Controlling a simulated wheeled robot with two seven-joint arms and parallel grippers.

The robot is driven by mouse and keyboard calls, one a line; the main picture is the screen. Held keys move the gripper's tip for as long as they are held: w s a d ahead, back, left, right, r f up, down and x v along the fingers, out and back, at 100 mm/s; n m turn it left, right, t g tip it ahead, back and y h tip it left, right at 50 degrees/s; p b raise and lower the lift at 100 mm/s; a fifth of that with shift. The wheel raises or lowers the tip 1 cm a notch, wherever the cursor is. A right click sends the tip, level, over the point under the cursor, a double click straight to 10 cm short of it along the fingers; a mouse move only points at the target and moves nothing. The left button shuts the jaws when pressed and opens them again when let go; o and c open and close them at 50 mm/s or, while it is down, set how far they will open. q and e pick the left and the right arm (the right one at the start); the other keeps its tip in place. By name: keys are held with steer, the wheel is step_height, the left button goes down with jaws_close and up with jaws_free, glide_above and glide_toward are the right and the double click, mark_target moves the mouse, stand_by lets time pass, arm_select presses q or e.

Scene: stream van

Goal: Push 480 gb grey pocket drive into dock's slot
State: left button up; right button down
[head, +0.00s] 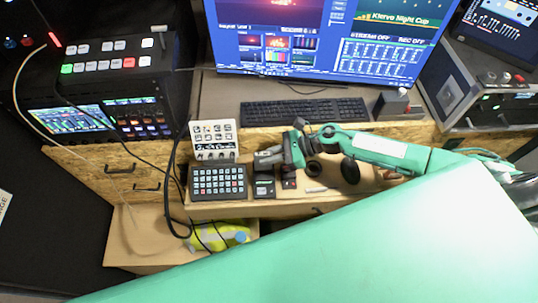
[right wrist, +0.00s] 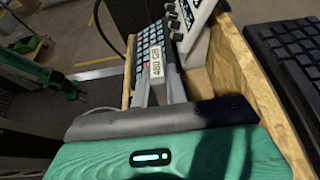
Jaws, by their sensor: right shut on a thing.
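My right gripper (head: 266,159) reaches in from the right, above the drawer-like shelf in front of the keyboard. In the right wrist view it is shut on the grey pocket drive (right wrist: 157,72), whose pale label reads 480 GB. In the head view the fingers largely hide the drive. A small dark box with a grey label (head: 263,187) stands just below the gripper, apart from it. It may be the dock, but I cannot make out a slot. My left gripper is not visible in the head view.
A button pad (head: 219,181) lies left of the dark box, with a white knob panel (head: 214,140) behind it. A small box with a red light (head: 289,181) stands to the right. The keyboard (head: 305,111) lies behind. Black cables hang at the left.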

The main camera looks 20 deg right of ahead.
mark_target(271, 168)
steer(key=shift+b, duration=0.7)
stand_by(1.7)
steer(key=shift+f+b, duration=2.55)
steer(key=shift+b, duration=0.05)
steer(key=c, duration=1.3)
jaws_free()
steer(key=shift+s+d, duration=0.1)
steer(key=shift+d, duration=0.15)
steer(key=shift+b+v, duration=2.6)
steer(key=shift+v, duration=4.05)
